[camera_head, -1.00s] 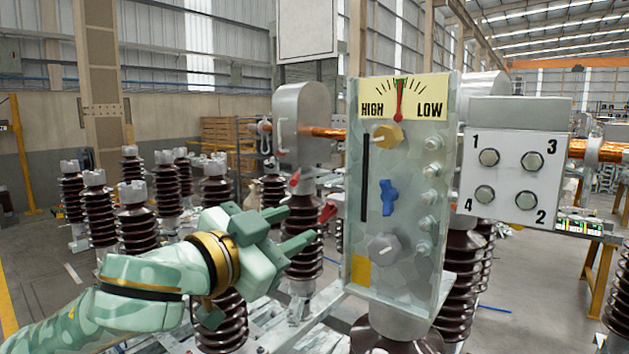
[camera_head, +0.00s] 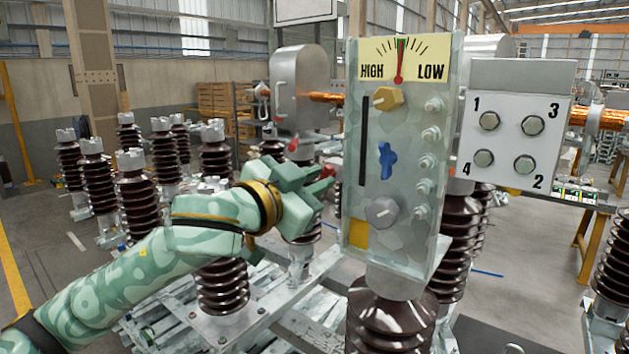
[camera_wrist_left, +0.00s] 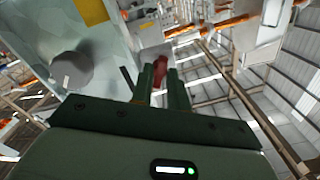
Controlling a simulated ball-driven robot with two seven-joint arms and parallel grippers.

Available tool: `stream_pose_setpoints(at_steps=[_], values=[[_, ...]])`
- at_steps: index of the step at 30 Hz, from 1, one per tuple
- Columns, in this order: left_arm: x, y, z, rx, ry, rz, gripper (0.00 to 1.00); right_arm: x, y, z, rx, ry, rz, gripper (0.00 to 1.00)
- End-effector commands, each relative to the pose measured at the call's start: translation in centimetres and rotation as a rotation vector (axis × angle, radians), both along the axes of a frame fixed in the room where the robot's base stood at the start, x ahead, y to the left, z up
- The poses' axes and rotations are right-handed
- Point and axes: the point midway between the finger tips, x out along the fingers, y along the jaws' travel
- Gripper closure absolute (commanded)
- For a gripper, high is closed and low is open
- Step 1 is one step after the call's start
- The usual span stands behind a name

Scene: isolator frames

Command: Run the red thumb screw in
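The red thumb screw (camera_head: 329,172) sticks out from the left side of the control box (camera_head: 405,215) and is partly hidden by my left gripper (camera_head: 325,179). My left gripper has come up to it from the left, with its fingers around the screw's near end. In the left wrist view the red thumb screw (camera_wrist_left: 160,70) shows between the two fingertips (camera_wrist_left: 160,82). The fingers stand apart, and I see no clear contact with the screw. My right gripper is not in view.
The box front carries a yellow knob (camera_head: 388,98), a blue knob (camera_head: 387,160) and a grey knob (camera_head: 381,211). The red needle (camera_head: 400,62) points up between HIGH and LOW. A numbered bolt plate (camera_head: 512,141) stands at right. Brown insulators (camera_head: 133,200) stand at left.

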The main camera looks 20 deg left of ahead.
Motion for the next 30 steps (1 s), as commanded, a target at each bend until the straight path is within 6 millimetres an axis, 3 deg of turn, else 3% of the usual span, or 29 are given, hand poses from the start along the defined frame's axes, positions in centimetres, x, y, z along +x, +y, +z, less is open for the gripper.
stream_pose_setpoints(at_steps=[11,30], values=[[0.0,0.0,0.1,0.051,-0.014,0.001,1.00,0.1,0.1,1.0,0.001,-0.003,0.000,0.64],[0.0,0.0,0.3,0.549,-0.193,-0.001,1.00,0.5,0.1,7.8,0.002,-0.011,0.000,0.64]])
